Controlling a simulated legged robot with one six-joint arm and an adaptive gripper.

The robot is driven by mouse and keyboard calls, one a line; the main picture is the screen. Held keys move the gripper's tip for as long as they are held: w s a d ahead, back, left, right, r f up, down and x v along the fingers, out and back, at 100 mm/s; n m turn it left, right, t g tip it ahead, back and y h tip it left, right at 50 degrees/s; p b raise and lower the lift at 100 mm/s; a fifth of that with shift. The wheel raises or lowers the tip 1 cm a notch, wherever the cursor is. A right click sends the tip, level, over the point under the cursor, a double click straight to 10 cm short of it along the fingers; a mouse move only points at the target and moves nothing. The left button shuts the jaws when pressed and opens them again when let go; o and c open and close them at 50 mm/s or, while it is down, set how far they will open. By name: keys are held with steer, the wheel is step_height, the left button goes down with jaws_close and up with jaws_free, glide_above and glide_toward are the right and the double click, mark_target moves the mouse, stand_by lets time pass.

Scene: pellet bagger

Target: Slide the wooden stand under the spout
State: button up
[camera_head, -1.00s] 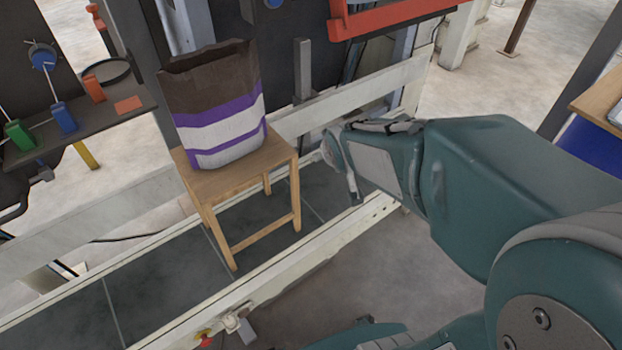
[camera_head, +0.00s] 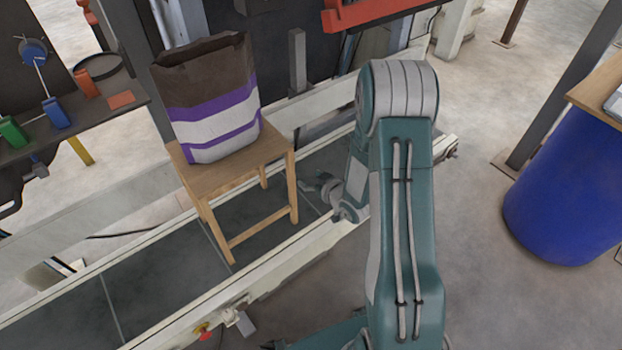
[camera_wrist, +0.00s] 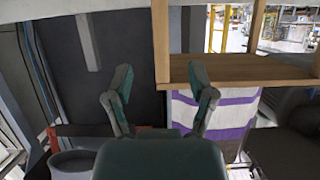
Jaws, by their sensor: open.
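The wooden stand (camera_head: 235,172) is upright on the dark conveyor bed, left of centre in the head view. An open-topped brown, white and purple bag (camera_head: 212,100) stands on its seat. My gripper (camera_head: 330,197) is low beside the stand's right side, apart from it and partly hidden by my arm. The wrist view is upside down; there my open, empty gripper (camera_wrist: 160,82) has the stand (camera_wrist: 240,68) at right, near one finger, with the bag (camera_wrist: 210,112) appearing below the seat. I cannot make out the spout for certain.
Pale rails (camera_head: 280,258) run along both sides of the conveyor bed (camera_head: 160,270). A red-orange frame (camera_head: 375,12) is above, behind the stand. A shelf with coloured clamps (camera_head: 75,125) is at left. A blue drum (camera_head: 565,190) stands at right. The bed left of the stand is clear.

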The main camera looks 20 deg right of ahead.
mark_target(292, 169)
stand_by(0.3)
steer(key=x, duration=1.1)
steer(key=shift+s, duration=0.1)
jaws_close()
